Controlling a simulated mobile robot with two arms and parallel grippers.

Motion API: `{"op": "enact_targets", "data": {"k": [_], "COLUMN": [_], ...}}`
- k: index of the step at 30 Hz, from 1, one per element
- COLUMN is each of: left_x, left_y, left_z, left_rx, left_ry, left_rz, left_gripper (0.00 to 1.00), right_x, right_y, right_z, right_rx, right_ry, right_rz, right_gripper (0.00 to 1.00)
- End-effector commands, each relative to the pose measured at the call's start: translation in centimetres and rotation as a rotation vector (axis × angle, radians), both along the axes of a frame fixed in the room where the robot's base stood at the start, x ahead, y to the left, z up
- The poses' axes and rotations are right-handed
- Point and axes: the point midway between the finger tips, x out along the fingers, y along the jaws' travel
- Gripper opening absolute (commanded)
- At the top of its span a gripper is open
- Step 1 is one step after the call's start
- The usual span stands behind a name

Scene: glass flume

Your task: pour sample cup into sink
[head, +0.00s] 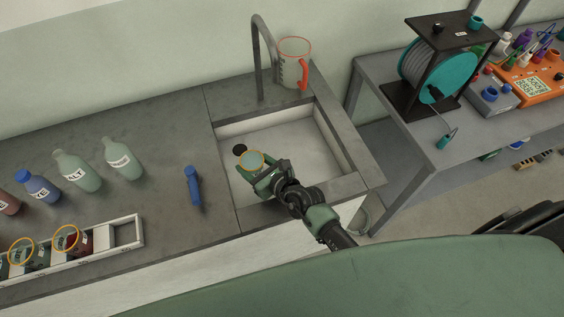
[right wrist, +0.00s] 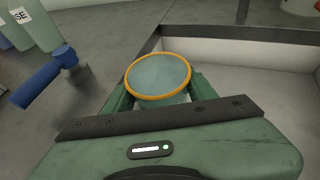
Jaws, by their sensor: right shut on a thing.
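The sample cup (head: 252,161) has an orange-yellow rim and pale bluish-grey contents. My right gripper (head: 263,171) is shut on it and holds it over the sink (head: 306,150), near the sink's left side. In the right wrist view the cup (right wrist: 158,77) sits between the green fingers, and its rim looks close to level. The sink basin is pale with a dark round drain (head: 240,149) just beyond the cup. My left gripper is not in view.
A grey faucet (head: 262,55) and a clear jug with a red handle (head: 293,65) stand behind the sink. A blue object (head: 193,186) lies left of the sink. Bottles (head: 77,170) and a cup rack (head: 128,232) are farther left. A bench with a reel (head: 437,65) is right.

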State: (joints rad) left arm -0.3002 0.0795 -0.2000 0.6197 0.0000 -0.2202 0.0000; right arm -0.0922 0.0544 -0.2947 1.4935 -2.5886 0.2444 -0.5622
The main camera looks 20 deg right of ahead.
Motion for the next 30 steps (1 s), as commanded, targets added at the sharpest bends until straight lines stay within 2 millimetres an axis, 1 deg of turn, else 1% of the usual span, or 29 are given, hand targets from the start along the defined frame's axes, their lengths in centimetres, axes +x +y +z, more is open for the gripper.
{"op": "enact_targets", "data": {"k": [4, 12, 30], "left_x": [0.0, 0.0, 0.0], "left_y": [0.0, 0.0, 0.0], "left_z": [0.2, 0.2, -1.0], "left_rx": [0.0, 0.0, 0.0], "left_ry": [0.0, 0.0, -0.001], "left_rz": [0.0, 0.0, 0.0], "left_gripper": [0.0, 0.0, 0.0], "right_x": [-0.4, -0.4, -0.1], "right_y": [0.4, 0.4, -0.1], "right_z": [-0.3, -0.4, -0.8], "right_rx": [-0.002, -0.003, 0.056], "right_ry": [0.0, 0.0, 0.035], "right_rz": [0.001, 0.001, 0.001], "right_gripper": [0.16, 0.16, 0.16]}}
